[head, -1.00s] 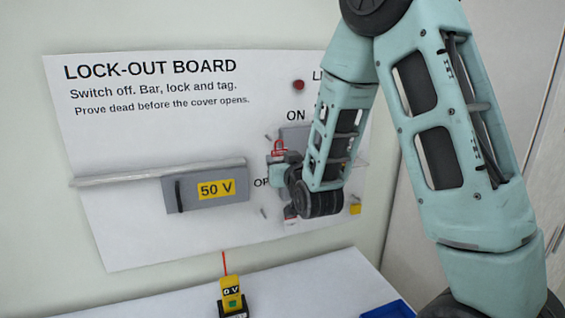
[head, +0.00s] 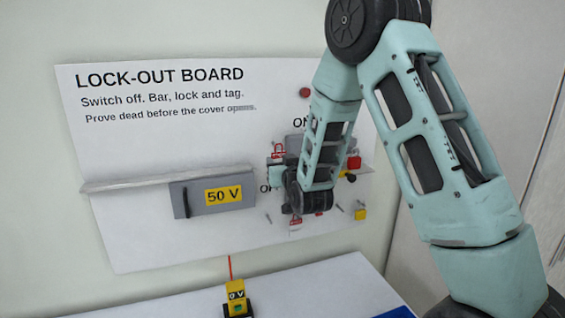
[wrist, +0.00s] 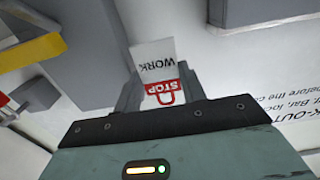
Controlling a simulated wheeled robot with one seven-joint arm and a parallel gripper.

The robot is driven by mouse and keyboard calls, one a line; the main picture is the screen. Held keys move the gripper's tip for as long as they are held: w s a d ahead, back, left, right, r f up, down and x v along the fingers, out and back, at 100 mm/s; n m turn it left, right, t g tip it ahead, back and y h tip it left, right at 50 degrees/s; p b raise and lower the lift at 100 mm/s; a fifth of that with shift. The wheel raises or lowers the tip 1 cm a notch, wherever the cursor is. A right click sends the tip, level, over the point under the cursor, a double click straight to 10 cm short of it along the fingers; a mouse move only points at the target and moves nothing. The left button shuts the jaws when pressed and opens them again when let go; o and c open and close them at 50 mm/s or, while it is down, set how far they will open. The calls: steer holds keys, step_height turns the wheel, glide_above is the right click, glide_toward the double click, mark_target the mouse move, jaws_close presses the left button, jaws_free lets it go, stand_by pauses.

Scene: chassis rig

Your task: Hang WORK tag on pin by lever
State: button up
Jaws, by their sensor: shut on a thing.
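The WORK tag (wrist: 153,52) is a white card with a red STOP band and a red padlock outline. It shows upside down in the wrist view, between the fingers of my gripper (wrist: 158,75), which is shut on it. In the head view my gripper (head: 278,170) is in front of the board's switch area, between the ON and OFF labels, with a red padlock outline just above it. My arm hides much of that area, and I cannot make out the lever. Small pins (head: 340,207) stick out below, right of my wrist; another pin (head: 268,217) is at left.
A grey 50 V cover (head: 228,206) sits under a rail (head: 140,182) on the lock-out board (head: 120,235). Right of my arm are a red piece (head: 354,162), a black knob (head: 351,178) and a yellow piece (head: 360,214). A yellow 0 V meter (head: 236,292) stands on the bench below.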

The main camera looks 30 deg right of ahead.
steer(key=shift+p+x, duration=0.35)
steer(key=shift+x, duration=0.45)
steer(key=shift+w+d+f+b, duration=0.2)
steer(key=shift+w+b, duration=0.4)
steer(key=shift+b, duration=0.4)
steer(key=o, duration=1)
steer(key=shift+d+f, duration=0.1)
